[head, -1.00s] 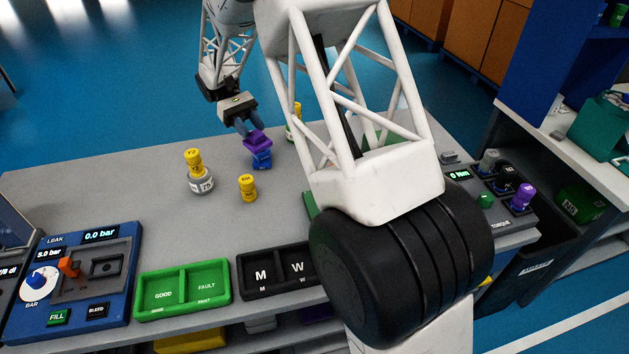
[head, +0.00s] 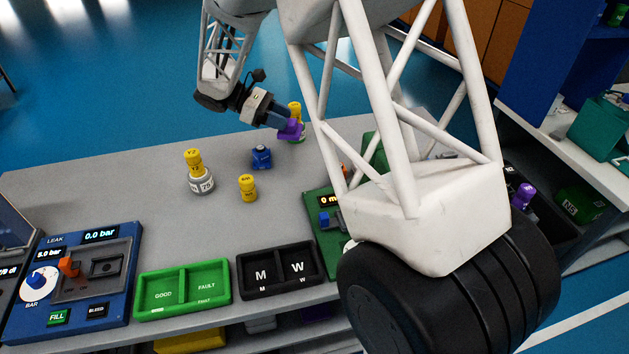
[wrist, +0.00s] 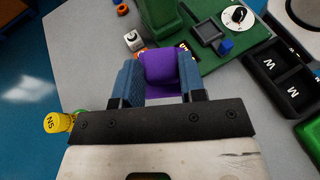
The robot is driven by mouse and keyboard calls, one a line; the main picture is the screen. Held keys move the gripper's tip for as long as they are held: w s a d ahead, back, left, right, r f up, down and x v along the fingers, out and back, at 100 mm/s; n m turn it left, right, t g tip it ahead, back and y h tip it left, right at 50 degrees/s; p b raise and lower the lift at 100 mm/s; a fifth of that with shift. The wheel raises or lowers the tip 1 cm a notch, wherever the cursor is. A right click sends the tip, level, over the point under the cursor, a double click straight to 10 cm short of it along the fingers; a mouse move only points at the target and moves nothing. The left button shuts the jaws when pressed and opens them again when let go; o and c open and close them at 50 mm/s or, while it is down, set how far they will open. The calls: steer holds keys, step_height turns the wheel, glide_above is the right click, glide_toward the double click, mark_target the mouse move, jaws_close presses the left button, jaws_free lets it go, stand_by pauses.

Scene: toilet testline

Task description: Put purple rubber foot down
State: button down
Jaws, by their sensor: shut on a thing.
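The purple rubber foot (head: 291,130) is held in my gripper (head: 284,122) above the back of the grey bench. In the wrist view the purple rubber foot (wrist: 162,72) sits between the two blue fingers of my gripper (wrist: 162,80), which are shut on it. In the head view it is beside a yellow-topped piece (head: 295,113) and partly overlaps it. A small blue piece (head: 261,157) stands on the bench to the left of and below the foot, apart from it.
Yellow-topped pieces (head: 194,165) and (head: 248,187) stand on the bench. A green tray (head: 183,290) and a black tray (head: 277,269) lie along the front edge. A green test unit (head: 325,215) is partly hidden by my arm. The bench's left middle is clear.

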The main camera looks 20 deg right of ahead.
mark_target(301, 125)
steer(key=d+r+n+t, duration=0.1)
steer(key=n+t, duration=0.1)
steer(key=d+r+n+t, duration=0.1)
steer(key=d+n+t, duration=0.1)
steer(key=d+r+n+t+h, duration=0.1)
steer(key=d+r+t, duration=0.1)
steer(key=shift+s+d+n+t, duration=0.1)
steer(key=shift+s+n+t, duration=0.05)
steer(key=shift+n+t, duration=0.2)
step_height(301, 125, down, 15)
steer(key=d+n+t, duration=0.2)
steer(key=n+t, duration=0.1)
steer(key=shift+t+y, duration=0.35)
steer(key=shift+y, duration=0.05)
steer(key=shift+n, duration=0.25)
steer(key=shift+r, duration=0.15)
stand_by(0.3)
steer(key=shift+r, duration=0.2)
steer(key=shift+r, duration=0.1)
stand_by(0.5)
